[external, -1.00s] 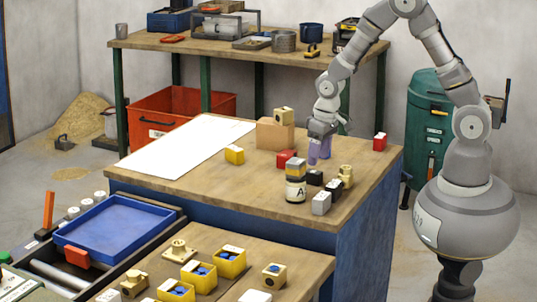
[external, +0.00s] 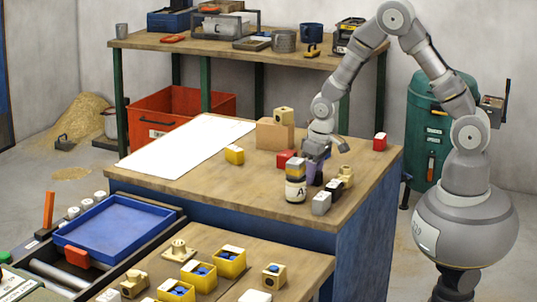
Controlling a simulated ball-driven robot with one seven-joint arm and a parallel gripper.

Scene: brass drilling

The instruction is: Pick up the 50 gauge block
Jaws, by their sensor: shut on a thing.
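My gripper (external: 314,176) is low over the front right of the wooden bench, between the labelled jar and a small black block. Its fingers are shut where a black block with a pale top stood, and they largely hide that block. A second black block (external: 333,187) stands just right of the fingers, and a grey block (external: 321,204) stands in front of them. A red block (external: 285,160) is just behind and left of my gripper. No number 50 is readable on any block, so I cannot tell by sight which is the 50 gauge block.
The jar (external: 295,186) stands close left of my gripper, and a brass piece (external: 346,176) close right. A cardboard-brown box (external: 272,134) is behind. A yellow block (external: 234,155) and a white sheet (external: 190,145) lie left. Another red block (external: 380,142) stands right.

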